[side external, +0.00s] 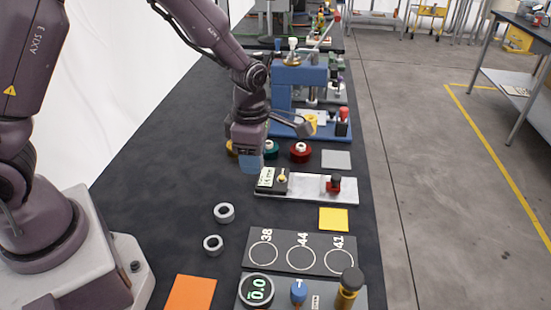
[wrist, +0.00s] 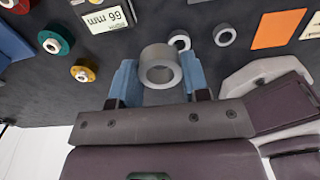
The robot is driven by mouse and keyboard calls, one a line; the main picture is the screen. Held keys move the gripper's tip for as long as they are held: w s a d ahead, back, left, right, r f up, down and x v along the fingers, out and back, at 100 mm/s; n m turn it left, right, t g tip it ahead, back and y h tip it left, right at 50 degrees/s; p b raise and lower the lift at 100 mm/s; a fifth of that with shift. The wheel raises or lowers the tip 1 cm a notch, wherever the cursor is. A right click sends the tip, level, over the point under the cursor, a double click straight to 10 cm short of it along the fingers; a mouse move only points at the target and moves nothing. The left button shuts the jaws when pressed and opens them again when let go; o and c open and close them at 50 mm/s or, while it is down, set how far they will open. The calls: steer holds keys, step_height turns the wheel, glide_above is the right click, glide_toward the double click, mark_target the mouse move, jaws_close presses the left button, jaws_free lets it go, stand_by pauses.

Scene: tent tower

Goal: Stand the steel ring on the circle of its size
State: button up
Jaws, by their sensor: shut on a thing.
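My gripper (side external: 250,164) is in the air left of the caliper-like gauge in the side view, its blue fingers pointing down. In the wrist view its fingers (wrist: 159,80) are shut on a thick grey steel ring (wrist: 160,55), its open end facing the camera. The held ring is hidden in the side view. Two more grey rings, a nearer one (side external: 213,245) and a farther one (side external: 224,213), lie on the dark table. The dark plate (side external: 283,239) at the front has three white circles marked 38, 44 and 41; all are empty.
The gauge (side external: 310,188) with a display lies right of my gripper. Green (side external: 271,149) and red (side external: 300,152) spools and a blue press (side external: 300,90) stand behind. A round dial (side external: 257,289), blue knob and brass post stand before the plate. An orange sheet (side external: 190,291) lies at the front left.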

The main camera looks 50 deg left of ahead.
steer(key=shift+s+d+r, duration=0.1)
steer(key=shift+s+r, duration=0.1)
steer(key=shift+s, duration=0.25)
steer(key=s+d+m, duration=0.3)
steer(key=d+m, duration=0.4)
steer(key=m, duration=0.2)
steer(key=s+d+m, duration=0.3)
steer(key=d+m, duration=0.4)
steer(key=m, duration=1.1)
glide_above(339, 261)
steer(key=f, duration=1)
steer(key=shift+s+a, duration=0.1)
steer(key=shift+s, duration=0.15)
steer(key=shift+w+f, duration=0.15)
steer(key=shift+f, duration=0.75)
steer(key=shift+w+f, duration=0.1)
steer(key=shift+f, duration=0.8)
steer(key=shift+f, duration=0.1)
